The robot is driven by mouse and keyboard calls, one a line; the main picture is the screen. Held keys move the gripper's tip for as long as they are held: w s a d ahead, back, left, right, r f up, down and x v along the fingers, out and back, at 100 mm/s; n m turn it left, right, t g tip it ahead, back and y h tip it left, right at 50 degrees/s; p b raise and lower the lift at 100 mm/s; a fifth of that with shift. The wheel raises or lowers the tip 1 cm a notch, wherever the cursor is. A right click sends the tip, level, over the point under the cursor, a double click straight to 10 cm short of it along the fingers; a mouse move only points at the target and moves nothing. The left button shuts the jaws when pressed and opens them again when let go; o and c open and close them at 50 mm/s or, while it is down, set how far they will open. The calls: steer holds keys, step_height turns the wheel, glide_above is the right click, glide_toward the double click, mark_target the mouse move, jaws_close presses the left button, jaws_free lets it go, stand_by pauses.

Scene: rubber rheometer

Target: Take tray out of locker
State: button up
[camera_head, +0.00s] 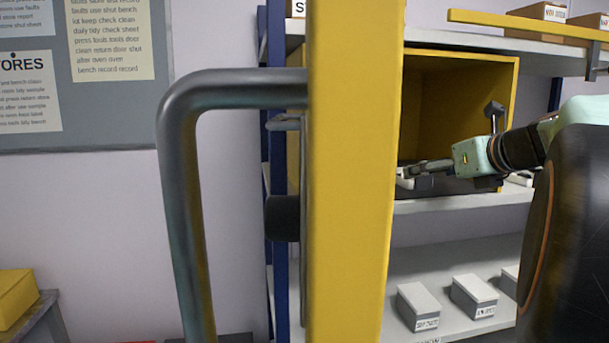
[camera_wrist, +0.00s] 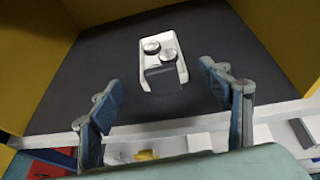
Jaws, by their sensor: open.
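The tray (camera_wrist: 144,66) is small and white. It lies on the dark floor of the yellow locker (camera_head: 440,100), carrying two round metal tins (camera_wrist: 157,49) and a dark grey block (camera_wrist: 163,80). My gripper (camera_wrist: 160,78) is open and empty, its two blue-grey fingers apart on either side of the tray's near end in the wrist view. I cannot tell whether either finger touches it. In the head view my gripper (camera_head: 415,168) reaches in at the locker's opening. Little of the tray shows there.
A yellow upright panel (camera_head: 350,200) with a dark bar handle (camera_head: 180,200) stands close in the head view and hides the locker's left part. Grey boxes (camera_head: 475,292) stand on the shelf below. The locker's yellow walls flank the tray.

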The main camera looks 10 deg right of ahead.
steer(key=x, duration=0.6)
steer(key=shift+w+f, duration=0.25)
steer(key=shift+w, duration=0.05)
steer(key=shift+s, duration=0.1)
steer(key=c, duration=1.2)
steer(key=shift+r, duration=0.1)
steer(key=shift+c, duration=0.8)
steer(key=shift+r+p, duration=0.2)
steer(key=shift+p, duration=0.25)
